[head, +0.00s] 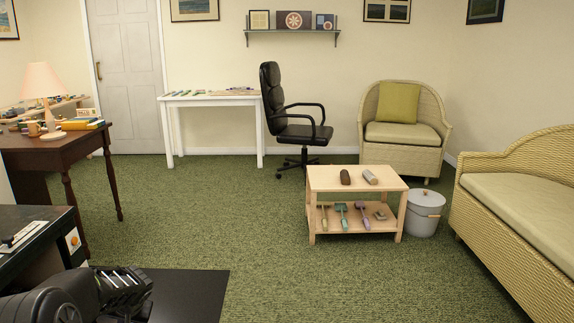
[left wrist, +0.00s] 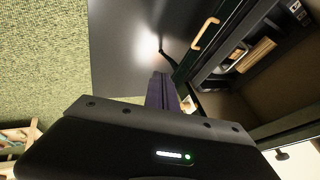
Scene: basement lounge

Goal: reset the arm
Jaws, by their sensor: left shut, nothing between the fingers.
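My left arm (head: 85,295) shows in the head view at the lower left corner, low beside a dark cabinet. In the left wrist view my left gripper (left wrist: 160,88) points away from the camera with its narrow fingers together and nothing between them. A black panel or mat (left wrist: 125,55) lies beyond the fingers, over green carpet. My right arm and right gripper are in neither view.
The dark cabinet (head: 35,250) stands close by my left arm; its open interior (left wrist: 240,60) shows in the left wrist view. A wooden desk (head: 50,145) stands behind it. A low wooden table (head: 355,184) with tools stands ahead. Green carpet (head: 240,225) between is clear.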

